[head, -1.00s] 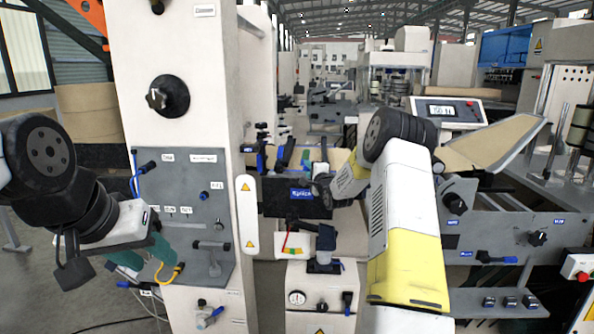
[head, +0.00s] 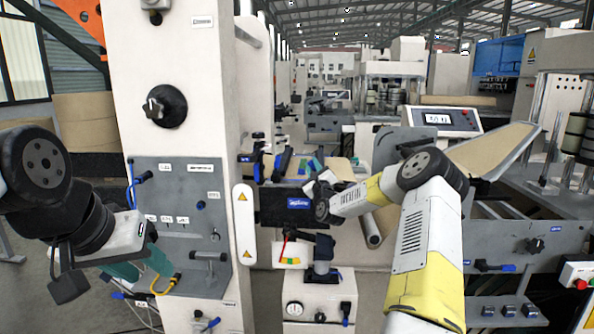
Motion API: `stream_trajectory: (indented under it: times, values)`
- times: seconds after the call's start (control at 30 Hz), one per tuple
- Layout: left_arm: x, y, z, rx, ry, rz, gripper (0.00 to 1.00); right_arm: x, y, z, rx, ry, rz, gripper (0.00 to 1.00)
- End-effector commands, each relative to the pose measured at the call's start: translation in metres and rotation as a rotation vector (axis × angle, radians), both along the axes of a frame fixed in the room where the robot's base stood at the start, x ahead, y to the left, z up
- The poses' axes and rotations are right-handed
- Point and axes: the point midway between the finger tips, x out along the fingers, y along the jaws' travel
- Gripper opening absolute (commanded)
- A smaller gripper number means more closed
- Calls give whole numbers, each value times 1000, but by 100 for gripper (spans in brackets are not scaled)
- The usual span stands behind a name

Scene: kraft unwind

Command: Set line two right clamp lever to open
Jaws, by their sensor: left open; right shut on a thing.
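The splice table (head: 345,170) is in the middle of the head view, behind a black block (head: 275,209) with a blue label. Two dark levers with blue parts stand at its left, one on the left (head: 258,160) and one on the right (head: 282,163). I cannot tell which line they belong to. My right gripper (head: 313,169) reaches over the table from the right, just right of these levers. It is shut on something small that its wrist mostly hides. My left gripper (head: 138,268) is open and empty before the grey panel, with teal fingers.
A tall pale column with a black knob (head: 165,106) and grey panel (head: 190,215) stands at left. A gauge box (head: 309,308) is below the table. A display console (head: 440,117) and a grey frame with knobs (head: 520,240) stand at right. Open floor shows at lower left.

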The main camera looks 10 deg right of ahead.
Motion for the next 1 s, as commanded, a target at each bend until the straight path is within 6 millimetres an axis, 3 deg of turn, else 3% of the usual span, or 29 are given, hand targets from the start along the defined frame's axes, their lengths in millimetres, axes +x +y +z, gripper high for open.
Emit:
stream_trajectory:
  times: [0.5, 1.0]
  values:
    - [0, 0, 0, 0, 0, 0, 43, -6, -22, 9, 386, -108, 0, 0]
    - [0, 0, 0, 0, 0, 0, 43, -8, -29, 11, 494, -140, 0, 0]
